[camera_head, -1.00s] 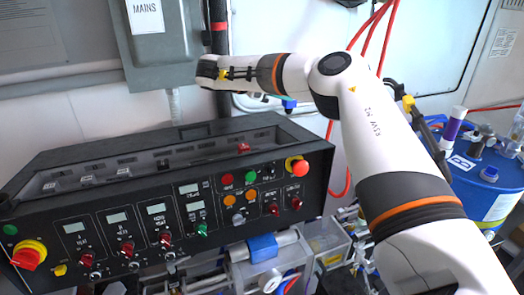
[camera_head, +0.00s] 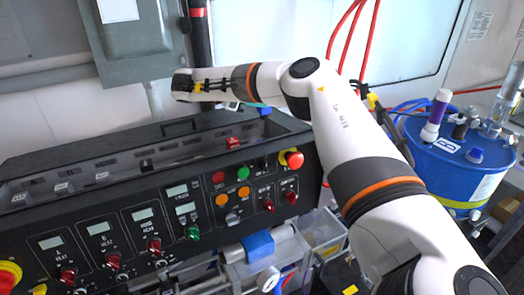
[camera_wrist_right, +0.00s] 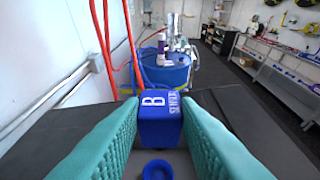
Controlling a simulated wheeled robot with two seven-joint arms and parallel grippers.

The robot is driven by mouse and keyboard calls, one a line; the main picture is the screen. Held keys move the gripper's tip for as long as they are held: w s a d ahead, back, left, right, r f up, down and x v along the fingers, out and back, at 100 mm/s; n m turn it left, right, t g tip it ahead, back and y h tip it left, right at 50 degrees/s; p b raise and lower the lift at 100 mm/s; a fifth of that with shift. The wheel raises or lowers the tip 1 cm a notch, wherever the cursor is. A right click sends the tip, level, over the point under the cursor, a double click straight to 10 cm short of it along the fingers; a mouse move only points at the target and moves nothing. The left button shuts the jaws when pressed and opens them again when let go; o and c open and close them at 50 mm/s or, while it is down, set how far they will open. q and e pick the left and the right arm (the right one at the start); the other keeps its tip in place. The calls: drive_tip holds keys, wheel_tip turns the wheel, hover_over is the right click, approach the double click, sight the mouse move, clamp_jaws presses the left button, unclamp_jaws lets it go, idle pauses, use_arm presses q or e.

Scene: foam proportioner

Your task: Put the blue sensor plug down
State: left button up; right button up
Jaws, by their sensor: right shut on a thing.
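The blue sensor plug (camera_wrist_right: 160,121) is a blue block with a white "B" and lettering, between the teal fingers of my right gripper (camera_wrist_right: 159,110) in the right wrist view. The gripper is shut on it. In the head view a small blue part of the plug (camera_head: 265,111) shows behind my right wrist, with a bit of teal finger (camera_head: 254,104) beside it. It is over the back part of the black console (camera_head: 160,225). Whether it touches the surface is hidden. My left gripper is not in view.
A blue round part (camera_wrist_right: 157,170) shows below the plug; I cannot tell what it belongs to. A blue drum (camera_head: 455,165) with fittings stands at the right. Red hoses (camera_head: 345,30) hang behind the arm. A grey mains box (camera_head: 135,40) is on the wall.

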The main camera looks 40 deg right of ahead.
drive_tip(key=f, duration=0.3)
drive_tip(key=f+p, duration=0.1)
drive_tip(key=f, duration=0.1)
drive_tip(key=shift+w+f, duration=0.25)
drive_tip(key=shift+f, duration=0.1)
wheel_tip(320, 180, down, 4)
drive_tip(key=shift+s+r+p, duration=0.1)
drive_tip(key=shift+p, duration=0.35)
drive_tip(key=shift+f, duration=0.3)
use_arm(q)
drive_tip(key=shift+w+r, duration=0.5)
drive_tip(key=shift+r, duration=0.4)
use_arm(e)
drive_tip(key=o, duration=1.1)
drive_tip(key=shift+c, duration=0.2)
use_arm(q)
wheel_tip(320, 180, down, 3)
drive_tip(key=b, duration=0.2)
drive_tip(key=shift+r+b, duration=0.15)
drive_tip(key=shift+b, duration=0.25)
use_arm(e)
drive_tip(key=v, duration=1.2)
drive_tip(key=shift+a, duration=0.1)
